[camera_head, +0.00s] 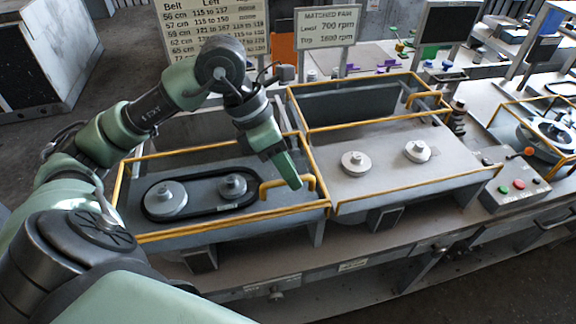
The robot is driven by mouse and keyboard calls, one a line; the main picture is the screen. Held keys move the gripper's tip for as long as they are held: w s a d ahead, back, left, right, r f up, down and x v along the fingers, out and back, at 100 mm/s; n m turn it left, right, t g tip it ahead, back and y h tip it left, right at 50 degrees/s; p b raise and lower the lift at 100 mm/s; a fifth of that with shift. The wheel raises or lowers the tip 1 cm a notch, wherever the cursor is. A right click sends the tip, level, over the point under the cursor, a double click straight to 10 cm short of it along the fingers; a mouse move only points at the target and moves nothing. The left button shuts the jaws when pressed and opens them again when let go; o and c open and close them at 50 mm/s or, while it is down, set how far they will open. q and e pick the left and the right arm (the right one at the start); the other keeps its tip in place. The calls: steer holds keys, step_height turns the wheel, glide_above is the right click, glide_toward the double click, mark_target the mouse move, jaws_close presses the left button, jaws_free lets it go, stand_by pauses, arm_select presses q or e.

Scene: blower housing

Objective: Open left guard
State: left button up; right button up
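The left guard (231,213) is a yellow-edged frame lying down over the left bay, with a yellow bent handle (262,190) near its right front corner. Under it sit two grey pulleys, the larger left pulley (166,198) and the smaller right pulley (232,185), with a black belt (203,210) around both. My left gripper (293,182) points down at the handle, with its green fingertips overlapping the handle in the picture. I cannot tell whether they touch it or how far the fingers are apart. My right gripper is out of view.
The right bay holds two bare pulleys (355,163); its yellow-edged guard (377,121) looks raised at the back. A control box (517,188) with buttons stands to the right. Signs (328,28) and a dark monitor (449,24) stand behind.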

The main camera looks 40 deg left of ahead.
arm_select(q)
steer(key=shift+s, duration=0.1)
jaws_close()
stand_by(1.3)
